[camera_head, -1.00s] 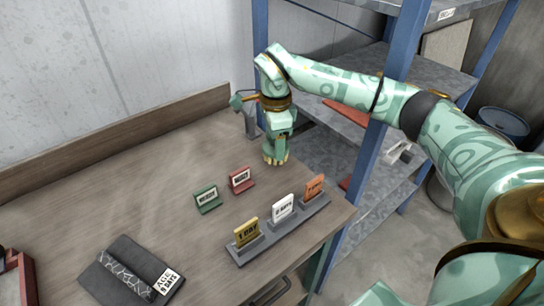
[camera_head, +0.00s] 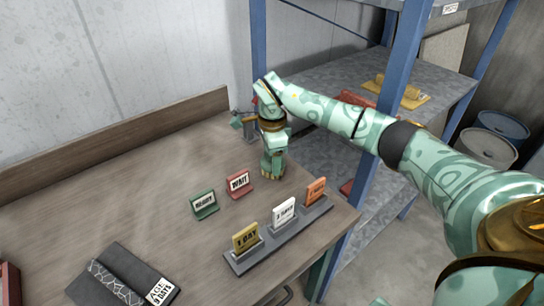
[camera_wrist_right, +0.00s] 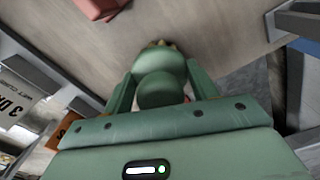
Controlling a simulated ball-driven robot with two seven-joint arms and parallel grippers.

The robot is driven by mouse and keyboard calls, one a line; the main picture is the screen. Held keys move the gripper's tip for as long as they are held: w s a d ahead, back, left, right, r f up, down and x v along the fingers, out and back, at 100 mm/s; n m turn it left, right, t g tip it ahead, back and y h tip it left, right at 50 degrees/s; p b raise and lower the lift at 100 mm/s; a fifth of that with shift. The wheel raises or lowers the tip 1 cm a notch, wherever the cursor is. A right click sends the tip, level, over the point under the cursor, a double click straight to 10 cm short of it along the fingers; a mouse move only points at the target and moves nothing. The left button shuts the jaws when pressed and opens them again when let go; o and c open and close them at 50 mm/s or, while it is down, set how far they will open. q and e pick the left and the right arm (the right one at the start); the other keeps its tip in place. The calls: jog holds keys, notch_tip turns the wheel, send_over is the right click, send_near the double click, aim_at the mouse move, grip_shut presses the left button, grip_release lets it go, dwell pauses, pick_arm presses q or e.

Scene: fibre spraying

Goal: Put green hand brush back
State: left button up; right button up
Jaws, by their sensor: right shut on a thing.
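My right gripper (camera_head: 272,160) is over the far right part of the bench, beyond the red WAIT sign. It is shut on the green hand brush, whose yellowish bristles (camera_head: 272,174) show below the fingers, pointing down at the bench top. In the right wrist view the brush's rounded green body (camera_wrist_right: 160,62) sits between the two fingers, bristles toward the wooden surface. I cannot tell whether the bristles touch the bench. My left gripper is not in view.
Near the brush stand a red WAIT sign (camera_head: 239,183) and a green sign (camera_head: 205,204). A grey rack (camera_head: 236,264) holds yellow, white and orange cards. Blue-post shelving (camera_head: 387,90) stands right. The bench's left middle is clear.

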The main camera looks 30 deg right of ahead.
jog(key=o, duration=0.9)
jog(key=shift+f, duration=0.1)
jog(key=shift+o, duration=0.2)
notch_tip(320, 180, up, 12)
jog(key=p, duration=0.3)
jog(key=shift+r, duration=0.2)
